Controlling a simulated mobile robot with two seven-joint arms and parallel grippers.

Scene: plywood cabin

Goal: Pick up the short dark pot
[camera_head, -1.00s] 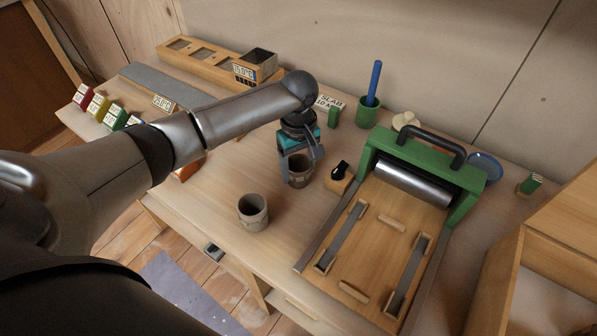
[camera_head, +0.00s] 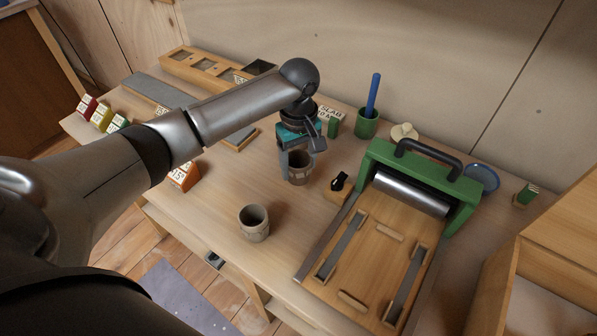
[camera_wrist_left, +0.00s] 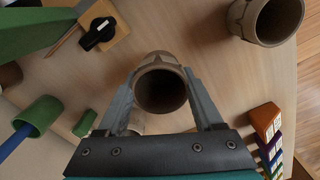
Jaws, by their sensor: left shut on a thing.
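A short dark pot (camera_head: 299,172) stands upright, open end up, near the middle of the bench, left of the roller press. My left gripper (camera_head: 298,160) reaches down over it and is shut on it, one finger on each side. In the left wrist view the pot's round dark mouth (camera_wrist_left: 160,90) shows between the two fingers (camera_wrist_left: 163,95). I cannot tell whether its base is clear of the bench. A second, lighter grey-brown pot (camera_head: 254,223) stands apart, nearer the front edge; it also shows in the wrist view (camera_wrist_left: 262,22). My right gripper is not in view.
A green roller press (camera_head: 376,152) stands close on the right, with a black-knobbed wooden block (camera_head: 337,190) between it and the held pot. A green cup (camera_head: 366,125) with a blue stick is behind. Coloured labelled blocks (camera_head: 103,116) line the left.

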